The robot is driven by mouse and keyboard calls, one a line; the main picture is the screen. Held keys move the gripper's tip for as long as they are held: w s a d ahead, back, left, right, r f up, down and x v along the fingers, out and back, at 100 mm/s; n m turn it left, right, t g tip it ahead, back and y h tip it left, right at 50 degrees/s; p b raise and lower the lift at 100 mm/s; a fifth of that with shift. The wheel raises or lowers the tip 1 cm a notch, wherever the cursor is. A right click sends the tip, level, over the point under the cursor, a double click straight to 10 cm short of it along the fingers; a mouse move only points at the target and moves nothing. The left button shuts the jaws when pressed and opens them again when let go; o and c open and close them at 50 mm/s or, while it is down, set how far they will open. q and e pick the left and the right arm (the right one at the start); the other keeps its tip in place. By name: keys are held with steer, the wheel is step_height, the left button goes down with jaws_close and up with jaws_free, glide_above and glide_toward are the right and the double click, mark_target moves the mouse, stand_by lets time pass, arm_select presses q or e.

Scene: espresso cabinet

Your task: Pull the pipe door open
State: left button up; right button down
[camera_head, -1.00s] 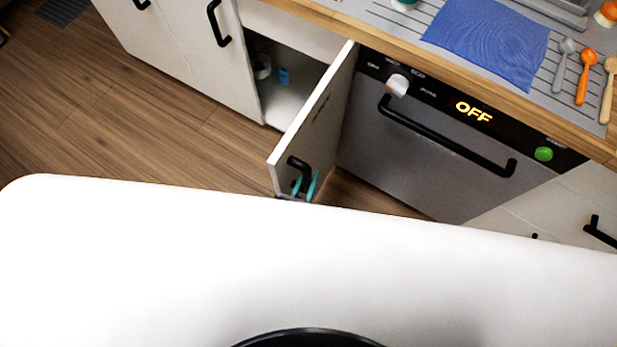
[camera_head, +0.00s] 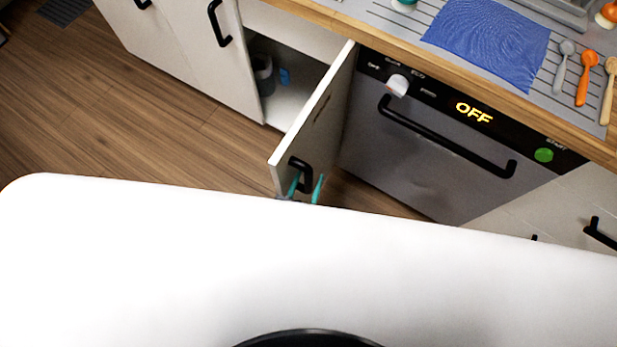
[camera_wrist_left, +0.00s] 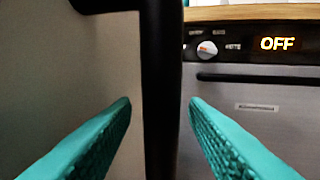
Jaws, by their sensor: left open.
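The pipe door (camera_head: 318,125) is a white cabinet door that stands swung well out from the cabinet front, left of the dishwasher. Its black bar handle (camera_head: 300,165) is near the door's free edge. My left gripper (camera_head: 306,188) shows only as teal fingertips at that handle, above the white surface that hides the rest. In the left wrist view, the open teal fingers (camera_wrist_left: 159,106) are on either side of the upright black handle (camera_wrist_left: 161,80), with gaps to both. The door panel (camera_wrist_left: 60,60) fills the left of that view. My right gripper is not in view.
The opened cabinet (camera_head: 290,85) shows a grey pipe (camera_head: 263,75) and a small blue item inside. The dishwasher (camera_head: 400,160), reading OFF, stands right of the door. The counter above holds a blue cloth (camera_head: 488,40) and several utensils. Wooden floor (camera_head: 120,120) is clear at left.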

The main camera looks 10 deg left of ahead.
arm_select(q)
steer(key=s+a+b, duration=0.1)
steer(key=s+a, duration=0.1)
steer(key=s, duration=0.9)
steer(key=shift+s, duration=0.15)
